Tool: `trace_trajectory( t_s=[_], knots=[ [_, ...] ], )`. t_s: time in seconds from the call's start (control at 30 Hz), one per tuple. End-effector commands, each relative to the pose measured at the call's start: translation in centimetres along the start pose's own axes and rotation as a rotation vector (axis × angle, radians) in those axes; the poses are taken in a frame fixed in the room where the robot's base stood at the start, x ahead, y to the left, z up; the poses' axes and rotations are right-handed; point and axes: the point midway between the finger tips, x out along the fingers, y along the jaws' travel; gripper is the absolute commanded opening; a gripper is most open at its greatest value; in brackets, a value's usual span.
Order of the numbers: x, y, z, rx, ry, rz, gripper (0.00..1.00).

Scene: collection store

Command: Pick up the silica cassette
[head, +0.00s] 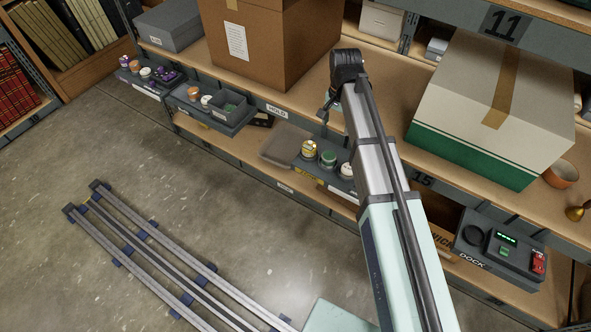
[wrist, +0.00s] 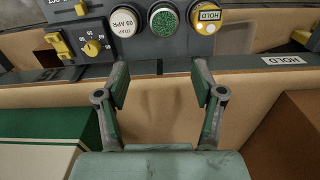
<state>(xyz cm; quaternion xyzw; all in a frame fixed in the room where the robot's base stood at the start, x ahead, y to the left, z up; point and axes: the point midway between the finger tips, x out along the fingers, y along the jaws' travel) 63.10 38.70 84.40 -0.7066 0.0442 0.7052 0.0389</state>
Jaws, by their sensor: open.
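The round cassette with green granules (wrist: 164,21) is the likely silica cassette, though no label on it is readable. It also shows in the head view (head: 327,158), between two other round pieces on a grey holder. In the head view my gripper (head: 325,108) is small and dark.
A brown carton (head: 262,45) and a cream-and-green box (head: 490,110) stand either side of my arm on the shelf. A panel with yellow levers (wrist: 72,40) is beside the white piece. More holders (head: 215,110) hang left. A dock unit (head: 500,245) is right.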

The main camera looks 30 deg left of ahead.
Motion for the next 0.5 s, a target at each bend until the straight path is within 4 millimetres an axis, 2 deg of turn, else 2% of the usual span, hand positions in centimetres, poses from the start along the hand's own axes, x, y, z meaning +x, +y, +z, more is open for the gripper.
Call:
trace_trajectory(
  t_s=[0.17,0.5],
  knots=[
    [0.8,-0.4,-0.3,0.008,-0.003,-0.006,0.68],
    [6.6,-0.3,-0.2,0.007,-0.004,-0.005,0.68]
  ],
)
